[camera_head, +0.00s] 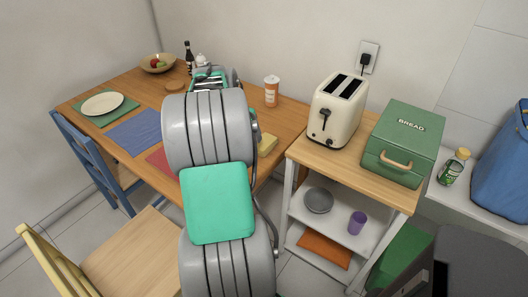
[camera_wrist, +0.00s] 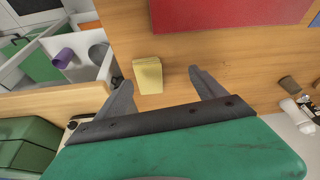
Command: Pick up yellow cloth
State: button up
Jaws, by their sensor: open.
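The yellow cloth (camera_head: 267,144) is a small folded block lying on the wooden table (camera_head: 140,82), near its right edge. My own arm hides part of it in the head view. In the wrist view the cloth (camera_wrist: 148,75) lies on the tabletop, between and just beyond the fingertips of my gripper (camera_wrist: 160,77). The two fingers are spread wide with nothing held. The cloth sits nearer the left finger in that picture. I cannot tell the exact height of the fingers above the table.
A red placemat (camera_wrist: 228,14) lies beyond the cloth. A shaker (camera_head: 271,91) stands at the table's back right. To the right, a shelf cart carries a toaster (camera_head: 338,112) and a green bread box (camera_head: 403,143). A chair (camera_head: 95,165) is at the left.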

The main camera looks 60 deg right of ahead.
aim_at(264, 142)
jog(key=shift+m, duration=0.8)
jog(key=s+d, duration=0.1)
jog(key=s+d+f, duration=0.2)
jog(key=d, duration=0.1)
jog(key=shift+s+d+f, duration=0.1)
jog(key=shift+s, duration=0.3)
jog(key=x, duration=0.7)
jog(key=shift+w+d, duration=0.1)
jog(key=shift+d, duration=0.05)
jog(key=shift+f+g, duration=0.1)
jog(key=shift+g, duration=0.2)
jog(key=shift+c, duration=0.2)
